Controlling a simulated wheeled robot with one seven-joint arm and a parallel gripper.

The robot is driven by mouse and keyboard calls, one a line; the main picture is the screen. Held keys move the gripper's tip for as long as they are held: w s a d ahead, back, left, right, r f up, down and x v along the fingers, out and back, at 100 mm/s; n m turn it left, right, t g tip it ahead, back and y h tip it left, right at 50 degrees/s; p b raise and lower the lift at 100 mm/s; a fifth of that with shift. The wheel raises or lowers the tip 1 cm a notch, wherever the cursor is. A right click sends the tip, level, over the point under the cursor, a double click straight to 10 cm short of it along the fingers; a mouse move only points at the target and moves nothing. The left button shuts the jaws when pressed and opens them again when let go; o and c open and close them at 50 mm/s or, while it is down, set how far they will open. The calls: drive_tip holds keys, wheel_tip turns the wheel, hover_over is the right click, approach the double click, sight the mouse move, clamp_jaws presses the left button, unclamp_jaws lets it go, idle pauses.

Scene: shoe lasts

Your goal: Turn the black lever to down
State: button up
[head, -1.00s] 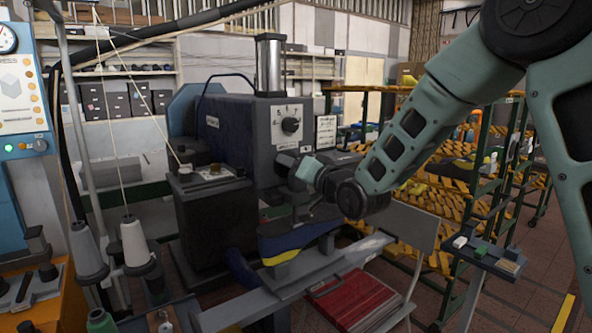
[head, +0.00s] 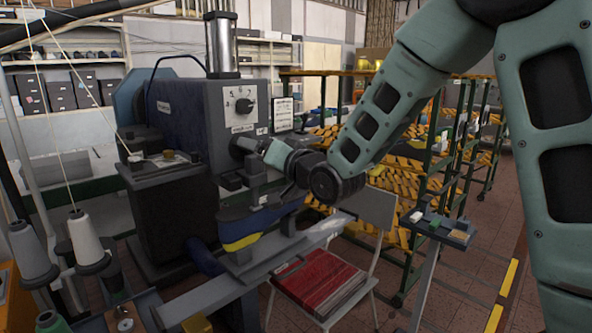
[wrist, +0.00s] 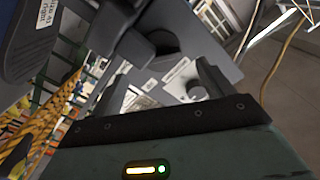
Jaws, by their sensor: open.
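Grey and dark machine parts fill the space beyond the fingers there; I cannot pick out the lever for certain.
A blue and yellow shoe last (head: 243,232) sits low on the machine, below my gripper. Racks of yellow lasts (head: 405,178) stand to the right. Thread cones (head: 85,238) are at left.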

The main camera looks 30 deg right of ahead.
drive_tip(key=b+v, duration=0.8)
drive_tip(key=v, duration=0.5)
drive_tip(key=shift+s, duration=0.2)
